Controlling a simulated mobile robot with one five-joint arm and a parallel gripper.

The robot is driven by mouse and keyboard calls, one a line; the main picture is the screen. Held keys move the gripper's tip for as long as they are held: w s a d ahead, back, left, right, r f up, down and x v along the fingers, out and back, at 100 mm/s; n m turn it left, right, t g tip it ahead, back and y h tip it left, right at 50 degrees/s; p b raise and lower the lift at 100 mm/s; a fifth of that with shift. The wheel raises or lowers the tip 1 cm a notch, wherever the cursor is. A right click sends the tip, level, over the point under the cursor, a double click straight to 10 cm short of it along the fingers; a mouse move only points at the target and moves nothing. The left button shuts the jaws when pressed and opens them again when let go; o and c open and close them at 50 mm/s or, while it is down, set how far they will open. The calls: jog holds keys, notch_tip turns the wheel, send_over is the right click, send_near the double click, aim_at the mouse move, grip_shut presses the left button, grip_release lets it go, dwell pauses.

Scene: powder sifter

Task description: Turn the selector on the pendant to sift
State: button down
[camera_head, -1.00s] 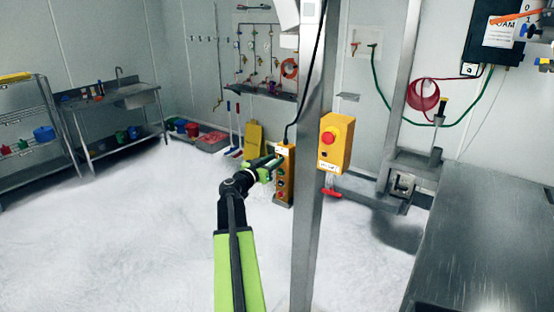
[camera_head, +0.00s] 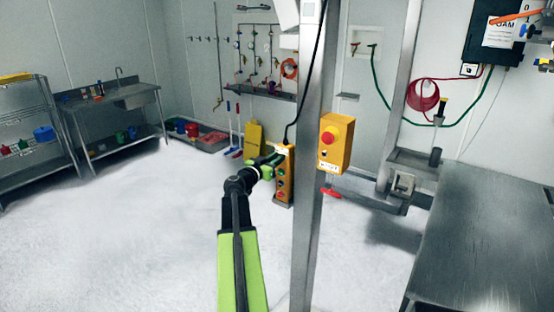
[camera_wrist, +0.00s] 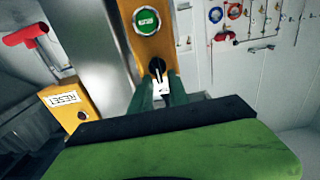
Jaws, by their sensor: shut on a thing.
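The pendant (camera_head: 284,190) is a tall yellow box hanging on a black cable, left of a steel post, with several round controls down its face. My gripper (camera_head: 276,159) is at its upper part. In the wrist view the pendant (camera_wrist: 151,47) runs down from the top, with a green button (camera_wrist: 146,20). Below the button is the black selector (camera_wrist: 157,66). The dark green fingers of my gripper (camera_wrist: 160,90) stand on both sides of the selector, shut on it. A white patch shows between the fingers. The selector's position marks are not readable.
A yellow box with a red button (camera_head: 334,145) is fixed to the steel post (camera_head: 308,200), close right of the pendant. Its RESET label (camera_wrist: 63,99) shows in the wrist view. A red handle (camera_head: 331,193) sits below it. A steel table (camera_head: 490,240) stands right; the left floor is clear.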

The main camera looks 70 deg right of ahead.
jog(key=shift+n, duration=0.3)
jog(key=shift+w+f+n, duration=0.1)
jog(key=shift+w+n, duration=0.1)
jog(key=shift+n, duration=1.15)
jog(key=shift+w+f+n, duration=0.1)
jog(key=shift+w+n, duration=0.1)
jog(key=shift+n, duration=1.2)
jog(key=shift+w+f+n, duration=0.1)
jog(key=shift+w+n, duration=0.1)
jog(key=shift+n, duration=1.15)
jog(key=shift+b, duration=0.3)
jog(key=c, duration=1.5)
grip_release()
jog(key=shift+d, duration=0.1)
